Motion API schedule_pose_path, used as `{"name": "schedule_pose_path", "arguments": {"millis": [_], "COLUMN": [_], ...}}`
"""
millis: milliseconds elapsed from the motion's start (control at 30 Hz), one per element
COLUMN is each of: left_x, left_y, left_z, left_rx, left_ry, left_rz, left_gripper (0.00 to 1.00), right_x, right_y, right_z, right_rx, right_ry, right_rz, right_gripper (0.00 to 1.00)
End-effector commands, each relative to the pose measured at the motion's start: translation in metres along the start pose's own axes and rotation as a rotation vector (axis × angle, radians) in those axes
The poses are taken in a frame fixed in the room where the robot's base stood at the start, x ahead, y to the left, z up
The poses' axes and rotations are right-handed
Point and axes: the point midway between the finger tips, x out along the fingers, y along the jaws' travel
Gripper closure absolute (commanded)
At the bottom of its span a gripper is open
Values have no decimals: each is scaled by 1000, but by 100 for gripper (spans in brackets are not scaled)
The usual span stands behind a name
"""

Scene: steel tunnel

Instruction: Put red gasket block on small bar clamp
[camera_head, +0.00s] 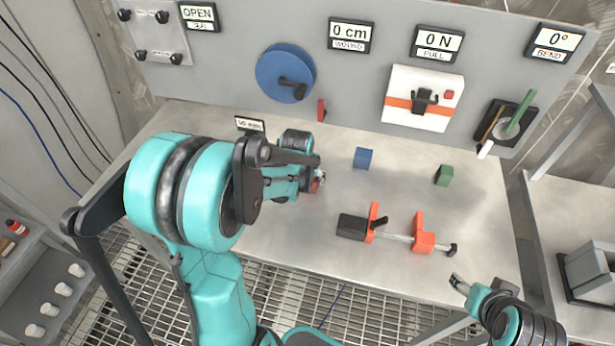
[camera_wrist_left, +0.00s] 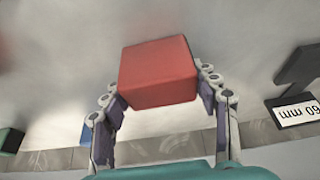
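The red gasket block (camera_wrist_left: 158,73) is between the fingertips of my left gripper (camera_wrist_left: 161,88) in the left wrist view, with a fingertip against each side. In the head view my left gripper (camera_head: 318,177) is over the left middle of the table, and only a little red of the block shows there. I cannot tell whether the block is clear of the tabletop. The small bar clamp (camera_head: 424,242), orange and black with a steel bar, lies right of my left gripper. My right gripper (camera_head: 456,281) is at the table's front edge, below the clamp; its opening is unclear.
A blue block (camera_head: 363,158) and a green block (camera_head: 444,175) stand on the table (camera_head: 300,225) behind the clamp. A small sign (camera_head: 250,125) stands at the back left. A grey panel (camera_head: 350,75) with a blue wheel (camera_head: 286,74) closes off the back.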

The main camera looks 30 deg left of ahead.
Motion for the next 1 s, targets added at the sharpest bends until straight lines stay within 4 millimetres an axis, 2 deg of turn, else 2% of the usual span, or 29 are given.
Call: {"name": "schedule_pose_path", "arguments": {"millis": [33,67,100,467,567,800,1000], "left_x": [1,0,0,-4,-18,-72,-108], "left_y": [0,0,0,0,0,0,0], "left_z": [0,0,0,-2,-2,-2,-2], "left_rx": [0,0,0,0,0,0,0], "left_ry": [0,0,0,0,0,0,0], "left_rz": [0,0,0,0,0,0,0], "left_gripper": [30,22,20,20,20,20,20], "right_x": [0,0,0,-3,-8,-27,-37], "right_y": [0,0,0,0,0,0,0], "right_z": [0,0,0,-2,-6,-19,-26], "right_rx": [0,0,0,0,0,0,0], "right_ry": [0,0,0,0,0,0,0], "right_rz": [0,0,0,0,0,0,0], "right_gripper": [41,41,41,41,41,41,41]}}
